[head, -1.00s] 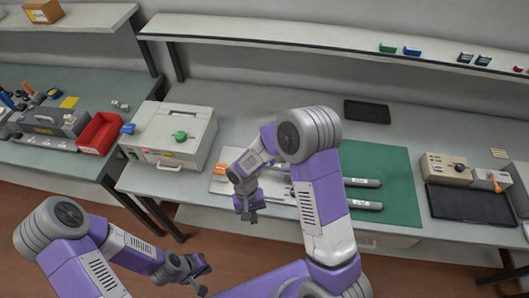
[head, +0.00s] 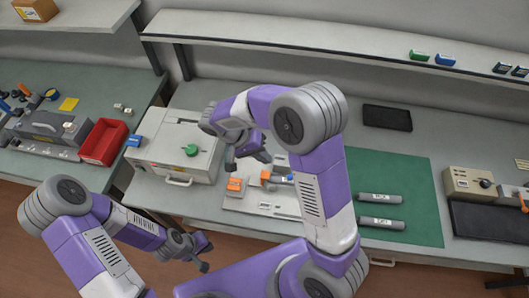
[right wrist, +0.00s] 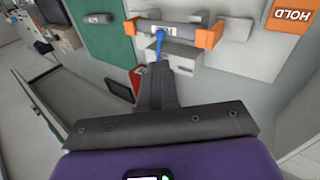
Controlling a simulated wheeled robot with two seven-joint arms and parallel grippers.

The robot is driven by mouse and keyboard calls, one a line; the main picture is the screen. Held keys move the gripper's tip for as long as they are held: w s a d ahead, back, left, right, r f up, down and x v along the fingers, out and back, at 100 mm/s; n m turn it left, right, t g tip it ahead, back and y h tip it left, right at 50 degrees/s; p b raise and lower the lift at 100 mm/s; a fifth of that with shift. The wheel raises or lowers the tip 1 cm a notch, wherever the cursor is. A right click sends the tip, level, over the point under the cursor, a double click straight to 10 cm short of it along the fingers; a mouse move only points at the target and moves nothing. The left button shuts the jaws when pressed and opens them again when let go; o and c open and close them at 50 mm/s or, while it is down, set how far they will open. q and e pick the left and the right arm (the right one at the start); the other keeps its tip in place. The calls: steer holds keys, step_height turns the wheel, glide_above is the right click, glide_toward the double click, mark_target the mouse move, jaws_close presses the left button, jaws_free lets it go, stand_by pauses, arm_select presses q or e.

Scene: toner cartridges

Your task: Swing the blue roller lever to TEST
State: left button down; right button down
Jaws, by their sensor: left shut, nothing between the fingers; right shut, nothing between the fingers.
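The blue roller lever (right wrist: 160,38) sticks out from a grey roller held between two orange brackets (right wrist: 208,34) in the right wrist view. An orange HOLD plate (right wrist: 291,14) lies to its right; no TEST label is readable. In the head view, the white fixture board (head: 240,204) lies on the bench, with an orange plate (head: 234,184) on it. My right gripper (head: 252,160) is shut and empty above the board's back left. Its fingertips (right wrist: 158,66) appear just below the lever; I cannot tell if they touch it. My left gripper (head: 204,257) is shut and empty, low in front of the bench.
A printer-like box (head: 170,145) with a green knob stands left of the board. A green mat (head: 420,205) with two grey cartridges (head: 380,198) lies to the right. A red bin (head: 104,142) stands on the left bench. A black tray (head: 387,118) lies at the back.

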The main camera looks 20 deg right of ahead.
mark_target(289, 176)
arm_select(q)
steer(key=shift+f, duration=0.2)
arm_select(e)
steer(key=x, duration=1.1)
steer(key=shift+s+d+f, duration=0.1)
steer(key=shift+d+f, duration=0.05)
steer(key=shift+f, duration=0.1)
